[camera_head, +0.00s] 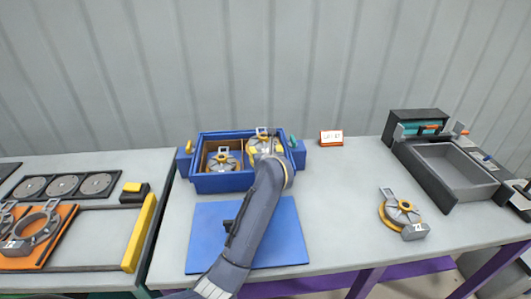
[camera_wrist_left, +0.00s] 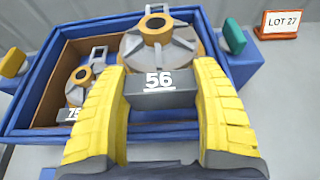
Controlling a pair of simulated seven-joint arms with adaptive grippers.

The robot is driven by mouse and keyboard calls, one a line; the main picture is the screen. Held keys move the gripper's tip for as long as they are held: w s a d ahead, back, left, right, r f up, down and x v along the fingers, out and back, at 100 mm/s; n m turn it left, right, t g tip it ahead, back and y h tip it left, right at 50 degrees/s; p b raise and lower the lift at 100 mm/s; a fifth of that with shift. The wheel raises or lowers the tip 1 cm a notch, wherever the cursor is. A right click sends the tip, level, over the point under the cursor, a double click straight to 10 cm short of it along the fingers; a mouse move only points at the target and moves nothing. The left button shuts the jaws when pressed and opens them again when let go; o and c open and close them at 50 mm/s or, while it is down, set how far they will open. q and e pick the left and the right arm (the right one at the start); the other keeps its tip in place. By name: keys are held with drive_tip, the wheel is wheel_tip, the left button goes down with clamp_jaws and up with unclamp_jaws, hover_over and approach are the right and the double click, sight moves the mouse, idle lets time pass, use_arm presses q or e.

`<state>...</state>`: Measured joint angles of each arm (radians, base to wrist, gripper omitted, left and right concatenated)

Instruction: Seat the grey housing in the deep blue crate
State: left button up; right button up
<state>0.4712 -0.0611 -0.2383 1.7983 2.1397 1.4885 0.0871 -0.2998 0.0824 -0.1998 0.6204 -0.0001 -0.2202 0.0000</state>
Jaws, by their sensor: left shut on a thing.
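The deep blue crate (camera_head: 222,183) stands at the back of the middle table, with a brown-lined inside. My left gripper (camera_wrist_left: 158,88) is shut on a grey housing (camera_wrist_left: 160,48) by its dark block marked 56. This housing, with a yellow rim and a round hub, is over the right part of the crate, and it also shows in the head view (camera_head: 263,141). Whether it touches the crate floor is hidden. A similar housing (camera_head: 222,160) sits in the left part of the crate; its block in the wrist view (camera_wrist_left: 75,114) seems to read 75. My right gripper is not in view.
A blue mat (camera_head: 206,235) lies before the crate. Another housing (camera_head: 402,212) lies on the table at right, beside a grey open bin (camera_head: 453,165). An orange tray (camera_head: 62,240) with grey parts lies left. A lot sign (camera_head: 331,138) stands right of the crate.

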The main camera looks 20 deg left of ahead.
use_arm(q)
drive_tip(key=shift+f, duration=1.7)
idle(1.6)
drive_tip(key=shift+r, duration=0.15)
drive_tip(key=shift+r, duration=2.15)
drive_tip(key=shift+r, duration=0.1)
drive_tip(key=shift+a+f, duration=0.1)
drive_tip(key=shift+f, duration=0.15)
drive_tip(key=shift+f, duration=0.8)
idle(1.3)
